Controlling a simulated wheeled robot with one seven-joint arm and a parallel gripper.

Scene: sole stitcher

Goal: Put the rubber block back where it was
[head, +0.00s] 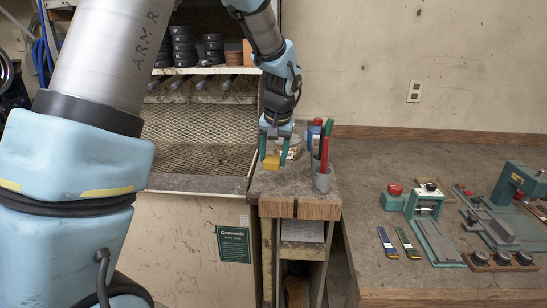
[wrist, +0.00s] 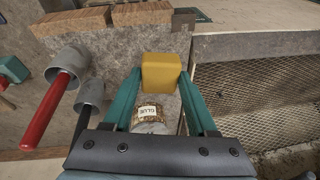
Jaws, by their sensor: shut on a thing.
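The yellow block (head: 271,163), which I take to be the rubber block, is between the fingertips of my gripper (head: 273,157) above the narrow bench (head: 262,186). In the wrist view the yellow block (wrist: 161,72) sits between the green fingers, which are shut on it. A labelled jar (wrist: 148,112) stands near the block; the same jar (head: 291,147) shows partly behind the fingers in the head view. I cannot tell how far the block is from the bench surface.
A grey cup (head: 322,180) with a red-handled tool stands right of my gripper, close by. A mesh-floored bay (head: 205,155) lies left. The right bench (head: 365,185) holds a green clamp device (head: 432,232) and several dark knobs; its back left is clear.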

